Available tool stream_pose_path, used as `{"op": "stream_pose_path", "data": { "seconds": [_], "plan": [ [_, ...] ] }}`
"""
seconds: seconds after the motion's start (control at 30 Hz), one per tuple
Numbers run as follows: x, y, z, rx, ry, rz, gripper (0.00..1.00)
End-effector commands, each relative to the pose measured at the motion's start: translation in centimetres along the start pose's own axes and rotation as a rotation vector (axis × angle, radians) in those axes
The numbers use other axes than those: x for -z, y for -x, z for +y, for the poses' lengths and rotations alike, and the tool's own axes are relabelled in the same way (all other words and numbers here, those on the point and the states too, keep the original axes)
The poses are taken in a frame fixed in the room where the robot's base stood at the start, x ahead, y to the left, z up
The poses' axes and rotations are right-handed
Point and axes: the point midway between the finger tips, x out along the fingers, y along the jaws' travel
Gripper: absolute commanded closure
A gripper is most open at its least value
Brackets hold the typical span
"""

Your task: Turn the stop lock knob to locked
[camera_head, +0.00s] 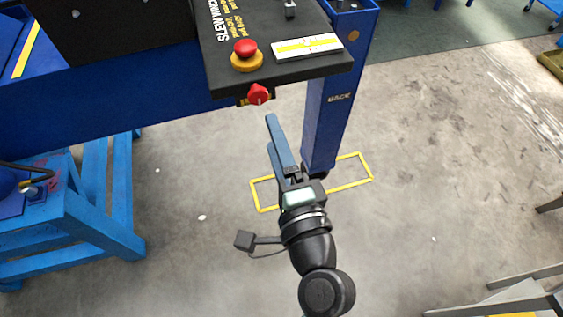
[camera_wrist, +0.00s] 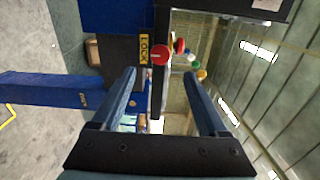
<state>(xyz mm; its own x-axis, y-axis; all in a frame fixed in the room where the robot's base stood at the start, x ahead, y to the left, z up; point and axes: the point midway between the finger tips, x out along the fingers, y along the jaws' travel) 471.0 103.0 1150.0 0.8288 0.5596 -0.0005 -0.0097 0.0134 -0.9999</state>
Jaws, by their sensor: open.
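The stop lock knob (camera_head: 259,94) is small and red, on the front edge of the black control panel (camera_head: 225,75). In the wrist view the red knob (camera_wrist: 160,55) sits beside a yellow LOCK label (camera_wrist: 145,49). The knob's exact turn angle is too small to read. My gripper (camera_head: 270,132) is open and empty, with its fingers pointing at the panel edge, just short of the knob. In the wrist view the knob shows beyond and between the fingertips (camera_wrist: 162,76), apart from both.
A red mushroom button on a yellow base (camera_head: 246,57) stands on the panel top above the knob. A blue post (camera_head: 335,110) stands right of my gripper, inside a yellow floor outline (camera_head: 350,186). A blue stand (camera_head: 90,215) is at left. Open floor lies between.

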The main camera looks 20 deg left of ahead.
Motion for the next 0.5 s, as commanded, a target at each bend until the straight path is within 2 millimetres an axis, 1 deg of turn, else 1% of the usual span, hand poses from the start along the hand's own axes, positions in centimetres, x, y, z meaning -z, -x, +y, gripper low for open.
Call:
{"op": "stream_pose_path", "data": {
  "seconds": [0.03, 0.1, 0.2, 0.3, 0.5],
  "plan": [
    [0.1, 1.0, 0.4, -0.001, 0.001, 0.003, 0.23],
    [0.1, 2.0, 0.3, -0.001, 0.001, 0.003, 0.23],
    [0.0, 3.0, 0.2, -0.001, 0.000, 0.001, 0.23],
    [0.0, 3.6, 0.1, 0.000, 0.001, 0.000, 0.23],
    [0.0, 3.7, 0.0, 0.000, 0.001, 0.000, 0.23]
  ]
}}
